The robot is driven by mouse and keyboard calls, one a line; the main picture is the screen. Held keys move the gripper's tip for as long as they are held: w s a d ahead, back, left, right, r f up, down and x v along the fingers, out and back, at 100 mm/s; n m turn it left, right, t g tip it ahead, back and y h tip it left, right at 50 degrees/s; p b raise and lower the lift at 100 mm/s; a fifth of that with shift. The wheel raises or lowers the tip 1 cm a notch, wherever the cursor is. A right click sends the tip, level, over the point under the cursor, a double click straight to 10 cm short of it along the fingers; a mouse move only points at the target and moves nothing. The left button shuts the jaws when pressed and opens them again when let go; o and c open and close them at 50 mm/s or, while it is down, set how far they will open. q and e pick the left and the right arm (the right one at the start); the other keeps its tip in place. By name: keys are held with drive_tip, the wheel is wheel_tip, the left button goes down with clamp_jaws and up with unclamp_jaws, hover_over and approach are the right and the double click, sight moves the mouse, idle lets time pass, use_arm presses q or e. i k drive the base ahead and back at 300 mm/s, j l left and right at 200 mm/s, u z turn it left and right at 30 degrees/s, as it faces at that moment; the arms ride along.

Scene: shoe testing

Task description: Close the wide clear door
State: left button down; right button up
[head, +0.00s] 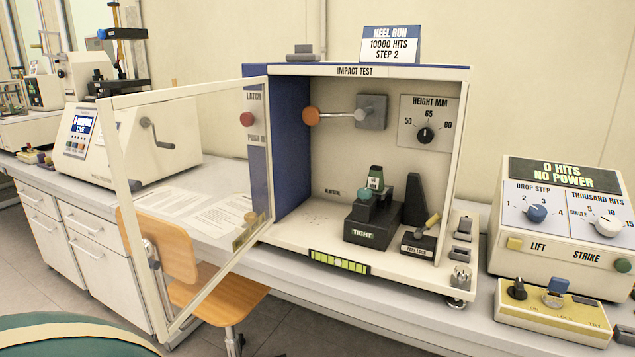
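The wide clear door (190,90) is a see-through panel in a pale frame. It stands open, swung out to the left of the impact test cabinet (400,72), and its free edge hangs out in front of the bench. A red knob (247,119) beside the words "LATCH PUSH IN" shows through the door on the cabinet's blue left side. Neither of my grippers is in view.
Inside the cabinet are a hammer arm with an orange end (312,116), a dark clamp (372,232) and a height dial (425,136). A wooden chair (230,293) stands below the door. A control box (560,230) and yellow switch box (550,318) sit at right.

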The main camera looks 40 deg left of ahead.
sight(105, 107)
drive_tip(key=j+u, duration=0.2)
drive_tip(key=j, duration=1)
drive_tip(key=j+u, duration=0.25)
drive_tip(key=j, duration=0.95)
drive_tip(key=k+j, duration=0.15)
drive_tip(key=j, duration=0.25)
drive_tip(key=k+j, duration=0.1)
drive_tip(key=j, duration=0.3)
drive_tip(key=k+j+z, duration=0.1)
drive_tip(key=j, duration=0.35)
drive_tip(key=l, duration=0.7)
